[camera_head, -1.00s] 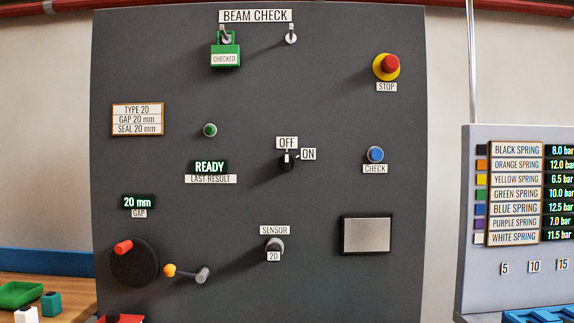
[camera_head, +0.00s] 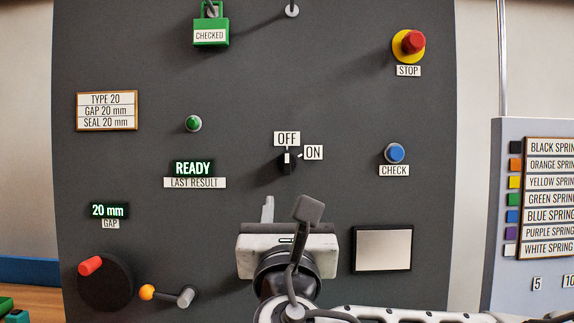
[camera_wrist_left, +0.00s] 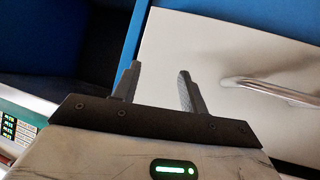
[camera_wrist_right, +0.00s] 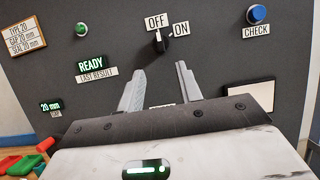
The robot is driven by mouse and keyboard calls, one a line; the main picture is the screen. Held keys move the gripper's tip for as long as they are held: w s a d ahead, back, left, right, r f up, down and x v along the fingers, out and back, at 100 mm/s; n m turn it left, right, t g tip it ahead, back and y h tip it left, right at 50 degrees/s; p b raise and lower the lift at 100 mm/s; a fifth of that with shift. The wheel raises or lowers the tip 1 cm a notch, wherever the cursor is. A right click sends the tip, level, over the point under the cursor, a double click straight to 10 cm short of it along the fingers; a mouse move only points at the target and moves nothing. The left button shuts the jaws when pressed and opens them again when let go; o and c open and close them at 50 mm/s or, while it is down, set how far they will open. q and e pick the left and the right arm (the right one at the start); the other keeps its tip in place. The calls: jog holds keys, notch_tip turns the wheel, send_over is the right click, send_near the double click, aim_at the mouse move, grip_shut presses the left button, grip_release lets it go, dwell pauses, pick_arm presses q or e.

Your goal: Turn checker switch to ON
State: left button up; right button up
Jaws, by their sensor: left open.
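The checker switch (camera_head: 287,161) is a small black knob with a white mark, on the dark grey panel. Its mark points up at the OFF label (camera_head: 287,139); the ON label (camera_head: 313,152) is to its upper right. The switch also shows in the right wrist view (camera_wrist_right: 161,42), beyond the fingers. My right gripper (camera_head: 285,208) is below the switch in the head view, apart from it. Its fingers stand apart and empty in the right wrist view (camera_wrist_right: 160,85). My left gripper (camera_wrist_left: 158,85) is open and empty, facing a white surface with a metal handle.
The blue CHECK button (camera_head: 395,153) and red STOP button (camera_head: 413,43) are right of the switch. A READY display (camera_head: 193,168) is to its left. A red-handled dial (camera_head: 105,284) and yellow-tipped lever (camera_head: 165,294) are lower left. The panel around the switch is clear.

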aim_at(287, 164)
jog(key=p+x, duration=0.4)
jog(key=x, duration=1)
grip_shut()
